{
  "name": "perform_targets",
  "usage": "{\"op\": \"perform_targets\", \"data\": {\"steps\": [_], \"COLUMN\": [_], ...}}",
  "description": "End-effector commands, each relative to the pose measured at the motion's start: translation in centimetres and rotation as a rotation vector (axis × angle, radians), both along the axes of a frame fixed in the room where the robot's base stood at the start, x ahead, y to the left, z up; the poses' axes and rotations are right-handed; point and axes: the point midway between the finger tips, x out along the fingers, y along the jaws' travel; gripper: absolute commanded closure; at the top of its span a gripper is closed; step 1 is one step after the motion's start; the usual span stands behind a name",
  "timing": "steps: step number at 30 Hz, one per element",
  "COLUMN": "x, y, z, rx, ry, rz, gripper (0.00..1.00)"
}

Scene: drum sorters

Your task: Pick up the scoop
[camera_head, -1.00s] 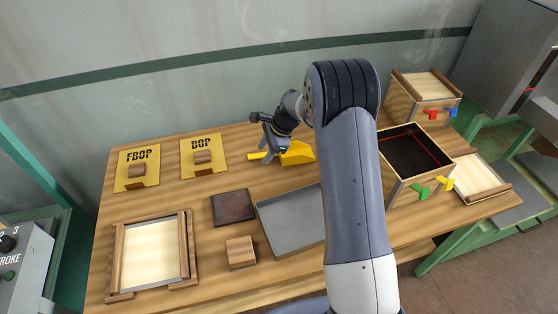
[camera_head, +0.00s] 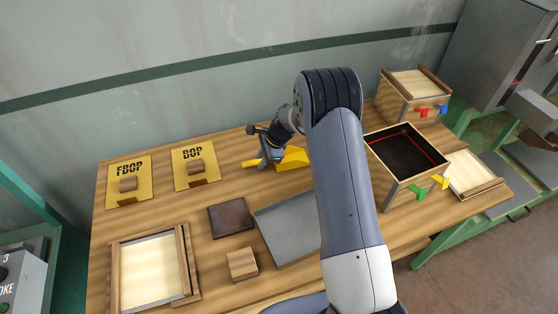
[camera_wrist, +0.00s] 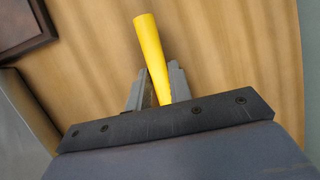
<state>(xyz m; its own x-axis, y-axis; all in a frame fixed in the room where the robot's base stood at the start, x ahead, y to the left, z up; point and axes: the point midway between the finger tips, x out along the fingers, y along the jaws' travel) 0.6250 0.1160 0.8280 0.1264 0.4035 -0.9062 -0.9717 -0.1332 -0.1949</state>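The scoop (camera_head: 293,159) is yellow and lies on the wooden table near the back, its pan to the right and its handle (camera_head: 250,163) to the left. My gripper (camera_head: 268,161) is down at the handle. In the wrist view the yellow handle (camera_wrist: 150,45) runs between my two grey fingers (camera_wrist: 158,82), which lie close against it on both sides. The gripper looks shut on the handle. The scoop's pan is out of the wrist view. In the head view the scoop still appears to rest on the table.
A grey tray (camera_head: 290,229), a dark square plate (camera_head: 230,217) and a wooden block (camera_head: 242,264) stand in front. Yellow plates (camera_head: 129,181) lie at left. A wooden box (camera_head: 394,190) with dark contents is at right. The wall (camera_head: 200,110) is close behind.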

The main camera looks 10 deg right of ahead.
Motion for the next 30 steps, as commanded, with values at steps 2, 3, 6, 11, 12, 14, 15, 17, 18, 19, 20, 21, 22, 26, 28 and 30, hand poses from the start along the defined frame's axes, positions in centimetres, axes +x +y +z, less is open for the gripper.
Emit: {"op": "perform_targets", "data": {"steps": [2, 3, 6, 11, 12, 14, 15, 17, 18, 19, 20, 21, 22, 26, 28, 30], "x": [0.0, 0.0, 0.0, 0.0, 0.0, 0.0, 0.0, 0.0, 0.1, 0.1, 0.1, 0.1, 0.1, 0.1, 0.1, 0.1], "y": [0.0, 0.0, 0.0, 0.0, 0.0, 0.0, 0.0, 0.0, 0.0, 0.0, 0.0, 0.0, 0.0, 0.0, 0.0, 0.0], "z": [0.0, 0.0, 0.0, 0.1, 0.1, 0.1, 0.1, 0.1, 0.3, 0.5, 0.8, 1.2, 1.7, 4.2, 5.6, 7.0], "rx": [0.0, 0.0, 0.0, 0.0, 0.0, 0.0, 0.0, 0.0, 0.0, 0.0, 0.0, 0.0, 0.0, 0.001, 0.0, 0.001], "ry": [0.0, 0.0, 0.0, -0.001, -0.001, -0.001, -0.001, -0.001, -0.002, -0.003, -0.003, -0.004, -0.005, -0.006, -0.006, -0.006], "rz": [0.0, 0.0, 0.0, 0.0, 0.0, 0.0, 0.0, 0.0, 0.0, 0.0, 0.0, -0.001, 0.0, 0.001, 0.001, 0.001], "gripper": [0.87, 0.9, 0.98, 1.0, 1.0, 1.0, 1.0, 1.0, 1.0, 1.0, 1.0, 1.0, 1.0, 1.0, 1.0, 1.0]}}
